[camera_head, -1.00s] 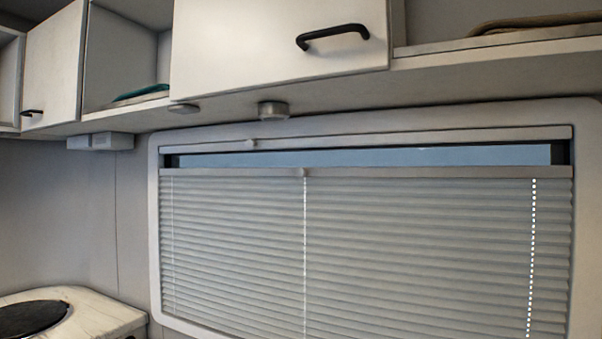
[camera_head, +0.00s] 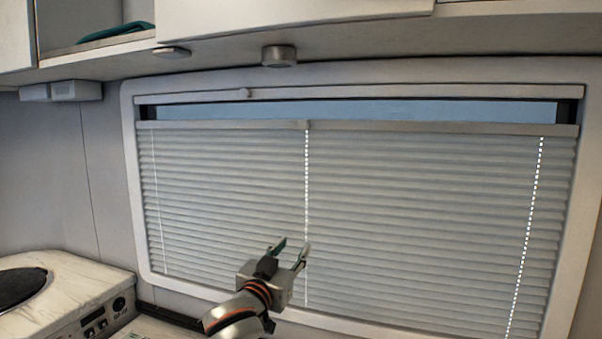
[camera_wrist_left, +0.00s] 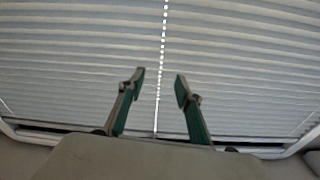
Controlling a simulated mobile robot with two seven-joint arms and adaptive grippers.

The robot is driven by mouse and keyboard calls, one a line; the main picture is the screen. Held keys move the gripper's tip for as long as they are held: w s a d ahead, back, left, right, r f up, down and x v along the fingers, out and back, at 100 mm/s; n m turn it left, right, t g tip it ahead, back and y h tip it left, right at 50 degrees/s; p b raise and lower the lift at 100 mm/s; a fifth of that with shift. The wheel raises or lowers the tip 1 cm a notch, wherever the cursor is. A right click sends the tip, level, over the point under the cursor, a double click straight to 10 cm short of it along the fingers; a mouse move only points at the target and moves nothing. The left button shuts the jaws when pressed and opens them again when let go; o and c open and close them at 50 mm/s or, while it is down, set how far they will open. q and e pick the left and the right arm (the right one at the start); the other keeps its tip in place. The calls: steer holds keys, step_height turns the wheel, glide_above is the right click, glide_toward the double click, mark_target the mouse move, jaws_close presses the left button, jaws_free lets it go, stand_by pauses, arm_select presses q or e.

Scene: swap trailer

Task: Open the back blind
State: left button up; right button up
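The back blind (camera_head: 420,200) is a pale pleated shade over most of the window. Its top rail (camera_head: 430,128) sits a little below the upper frame rail (camera_head: 430,92), leaving a narrow strip of bluish glass between them. A small knob (camera_head: 307,125) is at the middle of the blind's top rail. My left gripper (camera_head: 290,252) is open and empty, in front of the blind's lower middle and well below the knob. In the left wrist view, the gripper's two fingers (camera_wrist_left: 160,88) are spread apart with the blind behind them. My right gripper is in neither view.
Cabinets (camera_head: 290,20) overhang the top of the window, with a round fixture (camera_head: 279,56) beneath them. A stove counter (camera_head: 70,285) stands at the lower left. The space in front of the blind is otherwise clear.

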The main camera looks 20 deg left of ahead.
mark_target(302, 125)
arm_select(q)
step_height(302, 125, up, 25)
steer(key=n+t, duration=0.2)
steer(key=t, duration=0.2)
steer(key=p+x, duration=0.2)
steer(key=x, duration=0.4)
steer(key=shift+w+r, duration=0.2)
steer(key=shift+w+r+p, duration=0.2)
steer(key=shift+w+p, duration=0.1)
steer(key=shift+w, duration=0.3)
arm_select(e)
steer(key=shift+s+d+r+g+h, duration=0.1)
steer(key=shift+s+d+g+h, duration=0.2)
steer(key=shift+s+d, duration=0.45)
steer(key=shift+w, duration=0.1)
